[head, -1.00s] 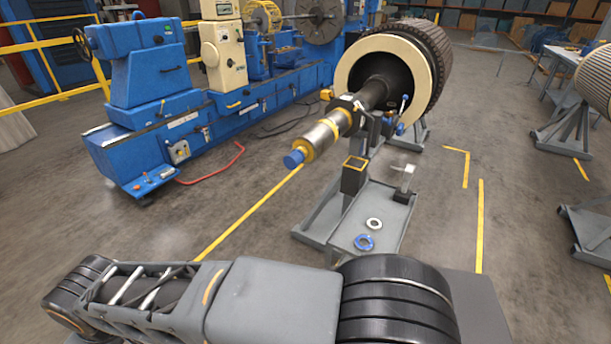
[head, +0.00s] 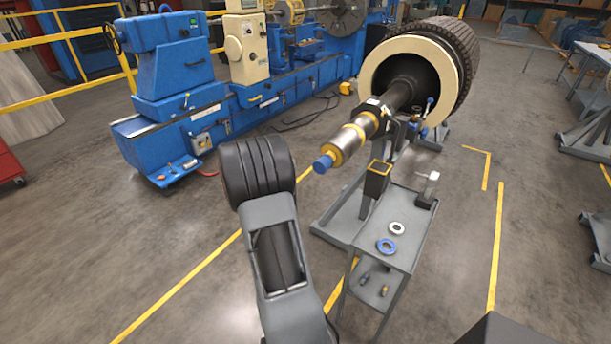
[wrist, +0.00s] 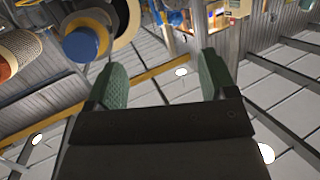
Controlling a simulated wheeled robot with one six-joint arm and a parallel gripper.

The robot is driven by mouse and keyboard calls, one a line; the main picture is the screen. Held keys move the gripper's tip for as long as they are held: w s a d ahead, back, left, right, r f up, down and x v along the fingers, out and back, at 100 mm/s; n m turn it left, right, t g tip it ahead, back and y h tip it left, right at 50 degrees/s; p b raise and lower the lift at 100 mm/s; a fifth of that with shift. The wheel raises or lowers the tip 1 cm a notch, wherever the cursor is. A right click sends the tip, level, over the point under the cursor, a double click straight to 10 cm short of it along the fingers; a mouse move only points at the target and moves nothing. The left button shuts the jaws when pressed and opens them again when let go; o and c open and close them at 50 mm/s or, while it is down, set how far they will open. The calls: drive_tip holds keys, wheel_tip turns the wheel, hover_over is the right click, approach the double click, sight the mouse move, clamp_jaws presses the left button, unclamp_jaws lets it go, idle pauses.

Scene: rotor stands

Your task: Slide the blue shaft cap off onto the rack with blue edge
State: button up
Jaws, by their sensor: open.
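The blue shaft cap (head: 322,163) sits on the near end of the shaft (head: 350,138), beside a yellow ring. In the wrist view the blue cap (wrist: 80,44) shows at the upper left, outside the space between the fingers. My gripper (wrist: 162,79) is open, with green finger pads apart and nothing between them. In the head view my arm reaches up left of the cap, and the gripper itself cannot be made out there. I cannot clearly pick out a rack with blue edge; a yellow-rimmed box (head: 377,180) stands below the shaft.
A grey cart (head: 404,258) holds a blue ring (head: 386,246) and a white ring (head: 396,228), with small parts on its lower shelf. A large rotor (head: 425,68) stands behind. A blue lathe (head: 190,110) is at the left. Floor at lower left is clear.

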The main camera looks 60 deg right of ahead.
sight(319, 168)
drive_tip(key=s+d+m+g+h, duration=0.1)
drive_tip(key=s+d+g, duration=0.1)
drive_tip(key=s+d, duration=0.1)
drive_tip(key=s+d+f+m+g+h, duration=0.1)
drive_tip(key=s+d+g, duration=0.1)
drive_tip(key=d, duration=0.4)
drive_tip(key=s+d+f+m+g+h, duration=0.1)
drive_tip(key=s+d+g, duration=0.1)
drive_tip(key=s+d, duration=0.2)
drive_tip(key=shift+s+d+f+m+h, duration=0.1)
drive_tip(key=shift+d+f+m+h, duration=0.05)
drive_tip(key=shift+d, duration=0.25)
drive_tip(key=shift+d+f+m+h, duration=0.1)
drive_tip(key=shift+d+m+h, duration=0.05)
drive_tip(key=shift+d, duration=0.2)
drive_tip(key=shift+d+r+b, duration=0.15)
drive_tip(key=shift+d+b, duration=0.45)
drive_tip(key=shift+d, duration=0.55)
drive_tip(key=shift+c, duration=0.3)
drive_tip(key=c, duration=0.7)
drive_tip(key=shift+r, duration=0.1)
